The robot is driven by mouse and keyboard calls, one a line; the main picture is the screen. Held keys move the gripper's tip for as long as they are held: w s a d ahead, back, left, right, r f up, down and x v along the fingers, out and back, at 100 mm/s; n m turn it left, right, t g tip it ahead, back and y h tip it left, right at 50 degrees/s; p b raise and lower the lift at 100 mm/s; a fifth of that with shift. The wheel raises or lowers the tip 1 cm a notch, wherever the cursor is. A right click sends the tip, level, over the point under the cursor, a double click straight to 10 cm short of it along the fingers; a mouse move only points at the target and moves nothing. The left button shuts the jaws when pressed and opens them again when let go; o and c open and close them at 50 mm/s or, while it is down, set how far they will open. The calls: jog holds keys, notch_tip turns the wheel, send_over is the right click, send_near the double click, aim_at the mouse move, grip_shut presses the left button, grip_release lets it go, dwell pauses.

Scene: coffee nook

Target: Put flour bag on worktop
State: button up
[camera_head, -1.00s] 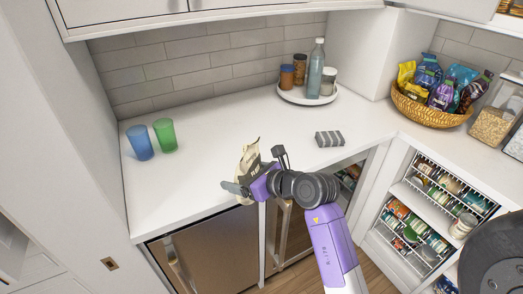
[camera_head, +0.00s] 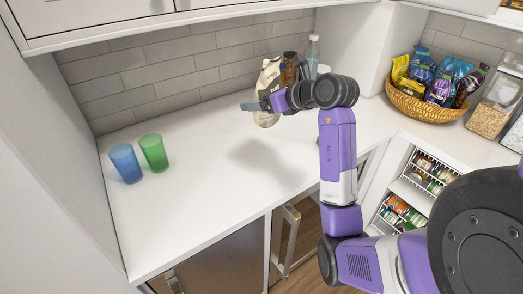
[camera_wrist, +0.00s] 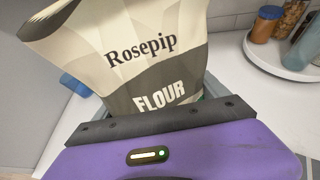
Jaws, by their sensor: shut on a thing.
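The flour bag (camera_head: 268,82) is cream and dark grey, and its "Rosepip FLOUR" label shows in the wrist view (camera_wrist: 150,60). My gripper (camera_head: 262,104) is shut on the bag's lower part and holds it roughly upright in the air. The white worktop (camera_head: 215,190) is below, with a soft shadow on it under my gripper. The bag's far side and its bottom are partly hidden by the gripper in the wrist view.
A blue cup (camera_head: 125,164) and a green cup (camera_head: 153,152) stand on the worktop at the left. A bottle (camera_head: 312,52) and jars (camera_head: 289,66) stand at the back, behind my arm. A wicker basket (camera_head: 425,110) of packets is at the right. The worktop's middle and front are clear.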

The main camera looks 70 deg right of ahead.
notch_tip(320, 180, down, 17)
jog(key=shift+r, duration=0.15)
dwell(0.5)
jog(key=o, duration=2)
jog(key=shift+f, duration=0.25)
jog(key=shift+c, duration=0.2)
